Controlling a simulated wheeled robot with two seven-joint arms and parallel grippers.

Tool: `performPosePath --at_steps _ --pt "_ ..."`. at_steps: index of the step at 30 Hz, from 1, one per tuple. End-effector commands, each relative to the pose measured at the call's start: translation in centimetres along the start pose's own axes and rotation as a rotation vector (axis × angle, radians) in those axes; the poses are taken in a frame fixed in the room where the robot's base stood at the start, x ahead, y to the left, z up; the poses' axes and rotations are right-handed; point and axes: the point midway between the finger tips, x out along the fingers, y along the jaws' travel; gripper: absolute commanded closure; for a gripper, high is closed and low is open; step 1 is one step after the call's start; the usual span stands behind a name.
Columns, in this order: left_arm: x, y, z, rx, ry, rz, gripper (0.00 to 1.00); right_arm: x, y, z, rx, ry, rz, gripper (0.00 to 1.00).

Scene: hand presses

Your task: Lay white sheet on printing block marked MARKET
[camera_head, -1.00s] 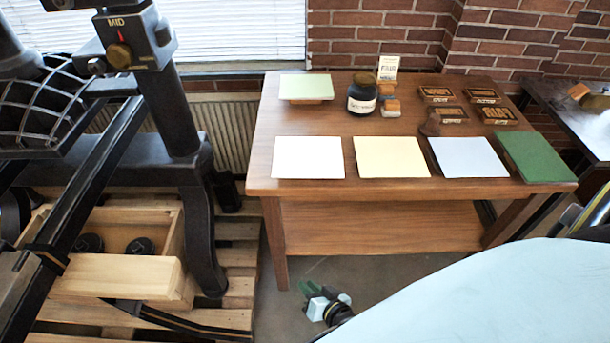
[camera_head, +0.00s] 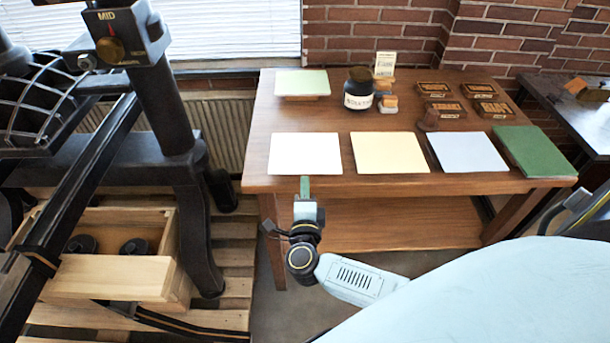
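The white sheet (camera_head: 305,152) lies flat at the front left of the wooden table, near its front edge. Several dark printing blocks with raised lettering, such as this printing block (camera_head: 450,112), stand at the table's back right; their words are too small to read surely, so I cannot tell which says MARKET. My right gripper (camera_head: 305,186) is at the table's front edge, just in front of the white sheet, its green fingers pointing towards it. The fingers overlap in this view, so their opening is hidden. No sheet shows in it. My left gripper is out of view.
On the table (camera_head: 255,180) are a cream sheet (camera_head: 388,153), a blue-grey sheet (camera_head: 466,152), a green pad (camera_head: 534,151), an ink jar (camera_head: 359,88), and a pale green sheet (camera_head: 302,83) on a raised support. A black press (camera_head: 172,110) stands left.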

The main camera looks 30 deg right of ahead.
Motion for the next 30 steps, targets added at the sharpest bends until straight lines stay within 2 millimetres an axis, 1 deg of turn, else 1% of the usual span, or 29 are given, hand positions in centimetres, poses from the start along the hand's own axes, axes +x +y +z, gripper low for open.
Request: performPosePath --at_steps 1,6,12,16,24,30 --pt "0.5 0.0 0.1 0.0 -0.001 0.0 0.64 0.9 0.2 0.0 -0.002 0.0 -0.004 0.83" --pt "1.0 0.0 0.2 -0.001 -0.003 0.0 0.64 3.1 0.1 0.0 0.0 0.001 -0.001 0.83" --pt "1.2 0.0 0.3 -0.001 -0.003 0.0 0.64 4.6 0.0 0.0 -0.001 0.001 -0.001 0.83" --pt "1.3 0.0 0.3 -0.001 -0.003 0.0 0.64 5.0 0.0 0.0 -0.001 0.0 0.0 0.83" --pt "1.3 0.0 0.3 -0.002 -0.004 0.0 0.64 5.1 0.0 0.0 -0.001 0.0 0.0 0.83" --pt "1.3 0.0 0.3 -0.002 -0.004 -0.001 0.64 5.0 0.0 0.0 -0.002 0.0 0.0 0.96"
